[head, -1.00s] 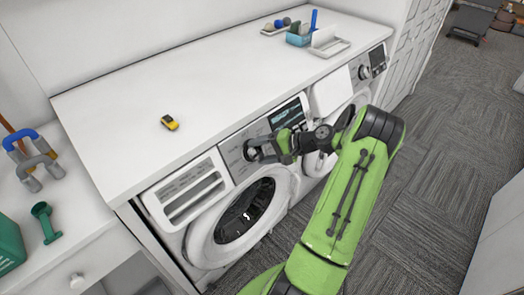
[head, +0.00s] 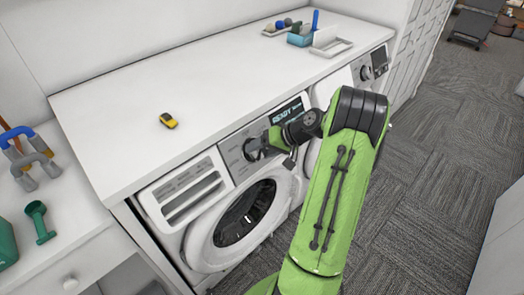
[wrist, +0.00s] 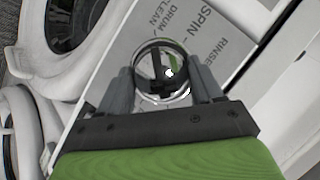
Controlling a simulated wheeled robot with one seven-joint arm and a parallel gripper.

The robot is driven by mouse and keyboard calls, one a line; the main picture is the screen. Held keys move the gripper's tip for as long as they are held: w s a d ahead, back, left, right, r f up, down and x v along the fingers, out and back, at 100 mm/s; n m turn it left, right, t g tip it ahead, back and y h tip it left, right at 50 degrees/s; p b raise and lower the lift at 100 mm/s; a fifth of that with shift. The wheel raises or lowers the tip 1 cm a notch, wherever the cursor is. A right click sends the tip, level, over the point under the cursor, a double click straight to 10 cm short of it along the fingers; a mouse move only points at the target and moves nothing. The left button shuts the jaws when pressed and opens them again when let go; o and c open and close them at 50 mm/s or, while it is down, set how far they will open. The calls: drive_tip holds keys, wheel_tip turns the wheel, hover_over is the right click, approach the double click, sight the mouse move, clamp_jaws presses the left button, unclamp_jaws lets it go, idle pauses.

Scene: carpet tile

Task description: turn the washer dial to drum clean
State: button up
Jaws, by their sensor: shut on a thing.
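The washer (head: 238,225) is the white front-loader on the left, with a grey control panel (head: 228,152). Its round dial (head: 249,150) is partly hidden by my gripper (head: 258,148) in the head view. In the wrist view my gripper (wrist: 163,78) has one finger on each side of the dial (wrist: 155,50), shut on it. The dial shows a pale ring and a dark bar across its middle. Printed labels DRUM CLEAN (wrist: 165,17), SPIN (wrist: 207,18) and RINSE (wrist: 230,48) lie beyond it. I cannot tell which label it points to.
A yellow toy car (head: 168,120) and a teal box (head: 300,38) are on the white countertop (head: 110,130). Grey carpet (head: 440,150) is open at right.

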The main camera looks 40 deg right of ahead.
idle(0.4)
drive_tip(key=o, duration=1)
drive_tip(key=shift+s, duration=0.1)
drive_tip(key=p+v, duration=0.4)
drive_tip(key=v, duration=1.1)
drive_tip(key=shift+s+d+r, duration=0.1)
drive_tip(key=shift+s+r, duration=0.1)
drive_tip(key=shift+r, duration=0.05)
drive_tip(key=shift+w, duration=0.1)
